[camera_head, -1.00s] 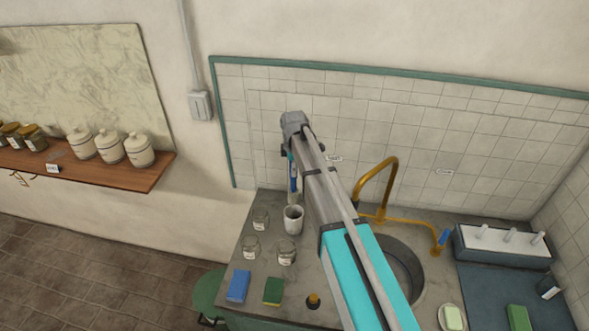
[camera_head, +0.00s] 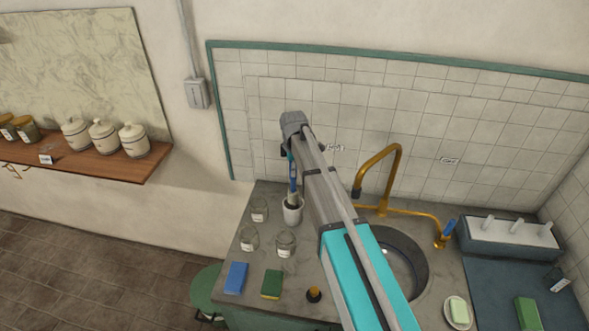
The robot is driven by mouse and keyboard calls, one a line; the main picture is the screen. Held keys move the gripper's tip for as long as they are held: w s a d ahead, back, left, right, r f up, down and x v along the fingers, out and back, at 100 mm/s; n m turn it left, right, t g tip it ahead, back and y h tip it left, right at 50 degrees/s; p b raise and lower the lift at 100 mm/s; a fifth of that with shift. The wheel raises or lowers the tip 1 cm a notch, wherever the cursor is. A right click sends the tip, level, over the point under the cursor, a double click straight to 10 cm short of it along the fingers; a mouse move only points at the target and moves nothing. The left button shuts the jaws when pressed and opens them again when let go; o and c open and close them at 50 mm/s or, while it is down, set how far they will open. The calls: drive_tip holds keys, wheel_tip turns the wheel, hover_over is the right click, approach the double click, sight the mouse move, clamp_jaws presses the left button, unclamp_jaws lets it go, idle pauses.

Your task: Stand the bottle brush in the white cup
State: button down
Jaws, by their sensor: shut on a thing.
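The bottle brush (camera_head: 293,178) has a blue handle and hangs upright from my gripper (camera_head: 290,151). My gripper is shut on the upper part of the brush; its fingers are small and partly hidden by my arm. The white cup (camera_head: 293,216) stands upright on the grey counter, directly below the gripper.
Glass jars (camera_head: 285,244) stand left of and in front of the cup. A blue sponge (camera_head: 236,278) and a green sponge (camera_head: 271,284) lie at the counter's front. The brass tap (camera_head: 376,170) and sink (camera_head: 412,262) are on the right, beyond my arm. The tiled wall is behind.

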sight(293, 181)
drive_tip(key=shift+f+b, duration=3)
drive_tip(key=shift+f, duration=0.25)
drive_tip(key=shift+c, duration=1.4)
unclamp_jaws()
drive_tip(key=shift+r, duration=0.1)
